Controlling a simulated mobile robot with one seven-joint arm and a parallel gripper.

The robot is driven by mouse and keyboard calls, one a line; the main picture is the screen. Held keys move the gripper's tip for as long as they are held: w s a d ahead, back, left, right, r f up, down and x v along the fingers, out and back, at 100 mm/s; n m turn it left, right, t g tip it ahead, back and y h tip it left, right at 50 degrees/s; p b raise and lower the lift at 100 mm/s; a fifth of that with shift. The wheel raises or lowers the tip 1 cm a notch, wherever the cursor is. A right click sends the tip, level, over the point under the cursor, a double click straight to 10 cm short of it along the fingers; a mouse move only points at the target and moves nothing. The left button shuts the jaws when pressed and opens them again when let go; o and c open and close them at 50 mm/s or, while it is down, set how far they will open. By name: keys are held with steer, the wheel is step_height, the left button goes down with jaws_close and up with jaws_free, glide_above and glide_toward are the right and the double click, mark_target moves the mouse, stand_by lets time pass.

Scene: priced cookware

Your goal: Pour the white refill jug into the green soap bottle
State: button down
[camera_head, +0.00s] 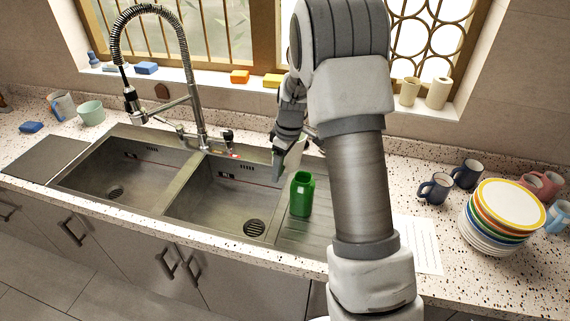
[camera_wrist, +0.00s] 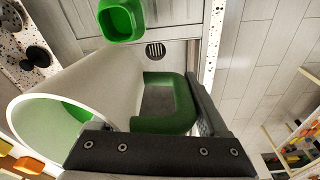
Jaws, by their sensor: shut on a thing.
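The green soap bottle (camera_head: 302,196) stands upright on the ribbed drainboard right of the sink. It shows from above at the top of the wrist view (camera_wrist: 121,20). My gripper (camera_head: 280,158) is shut on the green handle (camera_wrist: 172,118) of the white refill jug (camera_wrist: 98,82), behind and above the bottle in the head view. The jug's wide mouth faces left in the wrist view, with green showing inside. In the head view the jug (camera_head: 297,155) is mostly hidden by my gripper and arm, and I cannot tell its exact tilt. Jug and bottle look apart.
A double sink (camera_head: 222,192) with a spring faucet (camera_head: 190,75) lies to the left. Dark mugs (camera_head: 435,188) and a stack of plates (camera_head: 500,212) stand on the right counter. Sponges (camera_head: 240,77) and cream cups (camera_head: 438,93) line the windowsill. A paper sheet (camera_head: 418,245) lies right of my arm.

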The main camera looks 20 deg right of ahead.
steer(key=t+y, duration=0.1)
steer(key=w+a+f+y, duration=0.1)
steer(key=shift+a+f+t+y+b, duration=0.1)
steer(key=shift+f+t+y+b, duration=0.2)
steer(key=shift+t, duration=0.1)
steer(key=shift+w+a+t+y+b, duration=0.2)
steer(key=shift+t+y+b, duration=0.35)
steer(key=shift+b, duration=0.6)
steer(key=y+b, duration=0.1)
steer(key=b, duration=0.1)
steer(key=shift+w+a+r+t+b, duration=0.1)
steer(key=shift+a+t+b, duration=0.1)
steer(key=shift+t+b, duration=0.1)
steer(key=shift+a+y+b, duration=0.1)
steer(key=shift+y+b, duration=0.2)
steer(key=shift+y, duration=0.05)
steer(key=shift+w+a+r+t+y+b, duration=0.1)
steer(key=shift+t+y+b, duration=0.3)
steer(key=shift+b, duration=1.5)
steer(key=shift+r, duration=0.15)
steer(key=shift+b, duration=0.9)
steer(key=shift+f+t+y+b, duration=0.2)
steer(key=shift+t+y+b, duration=0.1)
steer(key=shift+b, duration=0.65)
